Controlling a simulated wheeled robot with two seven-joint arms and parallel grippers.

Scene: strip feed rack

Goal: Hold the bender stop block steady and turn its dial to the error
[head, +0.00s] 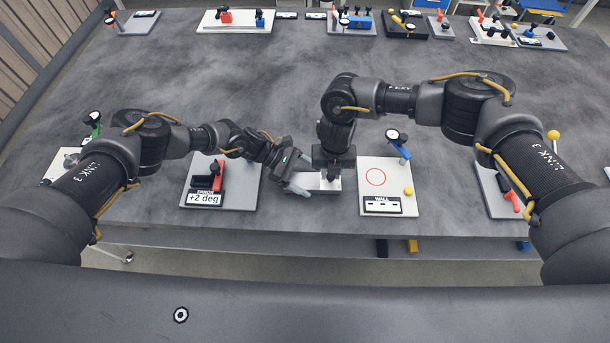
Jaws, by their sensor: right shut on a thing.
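The bender stop block (315,184) is a small pale piece on the dark table, mostly hidden under my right gripper. My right gripper (331,174) points straight down and is shut on it. The dial is hidden behind the grippers and I cannot make it out. My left gripper (299,176) reaches in from the left, tilted, close to the block's left side. Its pale fingers look apart with nothing between them. The error sign (204,198) reads "+2 deg" and stands on a pale plate at the left, by a red and black fixture (214,175).
A white plate (376,160) to the right carries a red ring, a blue lever, a yellow knob and a "WALL" sign. A plate with a red lever (510,200) lies further right. Several fixtures line the back edge. The middle of the table (240,80) is clear.

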